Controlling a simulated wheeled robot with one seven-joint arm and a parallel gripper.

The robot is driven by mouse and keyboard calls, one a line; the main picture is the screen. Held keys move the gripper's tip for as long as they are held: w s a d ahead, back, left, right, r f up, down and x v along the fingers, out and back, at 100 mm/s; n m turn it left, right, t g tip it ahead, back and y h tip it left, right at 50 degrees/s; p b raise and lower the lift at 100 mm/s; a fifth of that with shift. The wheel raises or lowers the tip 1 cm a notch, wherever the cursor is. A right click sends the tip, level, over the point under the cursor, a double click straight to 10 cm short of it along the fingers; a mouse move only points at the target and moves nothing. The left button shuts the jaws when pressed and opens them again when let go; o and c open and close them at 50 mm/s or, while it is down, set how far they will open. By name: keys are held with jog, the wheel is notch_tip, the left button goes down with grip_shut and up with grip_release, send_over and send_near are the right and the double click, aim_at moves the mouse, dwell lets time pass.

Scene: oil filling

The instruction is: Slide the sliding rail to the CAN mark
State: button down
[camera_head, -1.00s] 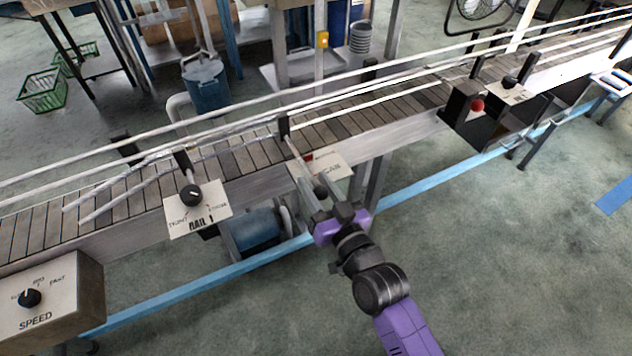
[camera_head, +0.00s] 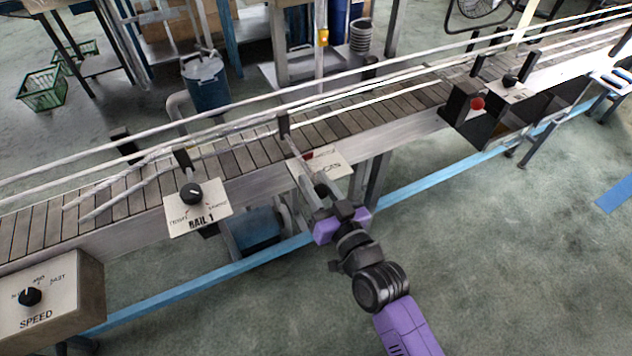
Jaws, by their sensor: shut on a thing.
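The sliding rail is a grey rod (camera_head: 292,144) that runs from a black post on the near edge of the conveyor down toward my gripper. Beside it is a white label plate (camera_head: 328,162) with a small red patch. Its lettering is blurred now, so I cannot read the CAN mark clearly. My gripper (camera_head: 314,184) reaches in from the lower right and is shut on the near end of the sliding rail, by a dark knob. My fingers partly hide the grip and the plate's left part.
The conveyor (camera_head: 230,158) runs diagonally, with long guide rails above it. A RAIL 1 plate with a black knob (camera_head: 191,193) and a SPEED box (camera_head: 50,300) stand to the left. A box with a red button (camera_head: 477,103) is to the right. The floor at lower right is open.

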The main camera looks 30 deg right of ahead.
aim_at(324, 197)
dwell(0.9)
jog(key=s, duration=0.4)
jog(key=shift+s+b, duration=0.25)
jog(key=shift+b, duration=0.1)
jog(key=c, duration=1.4)
grip_release()
